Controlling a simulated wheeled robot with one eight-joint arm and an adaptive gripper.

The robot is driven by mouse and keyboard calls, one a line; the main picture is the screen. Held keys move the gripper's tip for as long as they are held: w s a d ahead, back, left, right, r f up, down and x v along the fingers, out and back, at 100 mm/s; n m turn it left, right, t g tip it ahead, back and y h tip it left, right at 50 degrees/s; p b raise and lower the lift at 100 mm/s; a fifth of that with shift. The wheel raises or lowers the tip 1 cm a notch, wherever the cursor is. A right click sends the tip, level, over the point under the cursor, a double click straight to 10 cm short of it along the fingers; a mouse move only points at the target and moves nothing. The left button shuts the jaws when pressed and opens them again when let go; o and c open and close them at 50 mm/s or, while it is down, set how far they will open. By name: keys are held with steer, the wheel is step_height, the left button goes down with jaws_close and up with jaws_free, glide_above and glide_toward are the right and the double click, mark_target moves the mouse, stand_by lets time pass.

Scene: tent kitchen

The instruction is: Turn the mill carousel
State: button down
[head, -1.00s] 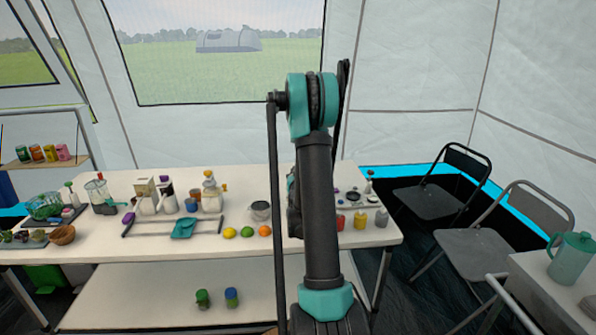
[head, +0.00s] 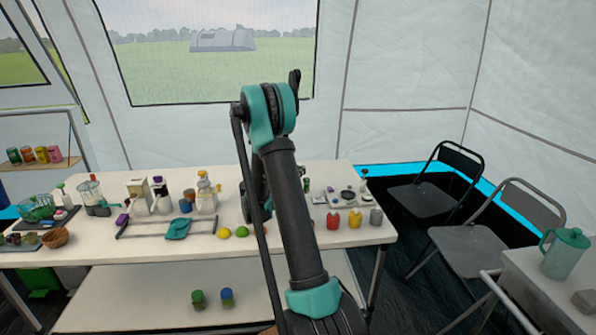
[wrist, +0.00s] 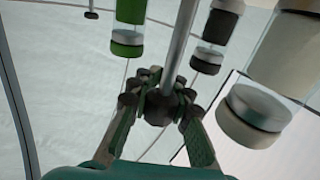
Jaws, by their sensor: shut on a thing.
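In the wrist view, the mill carousel shows as a metal rod (wrist: 181,45) with a dark round hub (wrist: 159,108) at its near end. Around the rod are a green mill (wrist: 128,30), a dark mill (wrist: 215,40) and a pale mill (wrist: 262,100), each with a clear section. My gripper (wrist: 158,88) is shut on the dark hub, its fingers on both sides of it. In the head view the gripper and the carousel are hidden or too unclear to pick out behind my arm.
In the head view, a long white table (head: 90,240) holds bottles, fruit and a teal cloth (head: 178,229). Red (head: 333,220) and yellow (head: 355,218) containers stand right of my arm. Folding chairs (head: 470,250) and a side table with a teal jug (head: 565,253) are at the right.

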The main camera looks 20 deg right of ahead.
steer(key=shift+s+m+g, duration=0.45)
steer(key=shift+m+g, duration=0.95)
steer(key=shift+g, duration=0.75)
steer(key=shift+s+m+g, duration=0.4)
steer(key=shift+m+g, duration=1)
steer(key=shift+g, duration=0.8)
steer(key=shift+s+m+g, duration=0.45)
steer(key=shift+m+g, duration=0.95)
steer(key=shift+g, duration=1.05)
steer(key=c, duration=1.4)
jaws_free()
steer(key=shift+r, duration=0.1)
step_height(320, 180, up, 10)
steer(key=shift+f, duration=0.1)
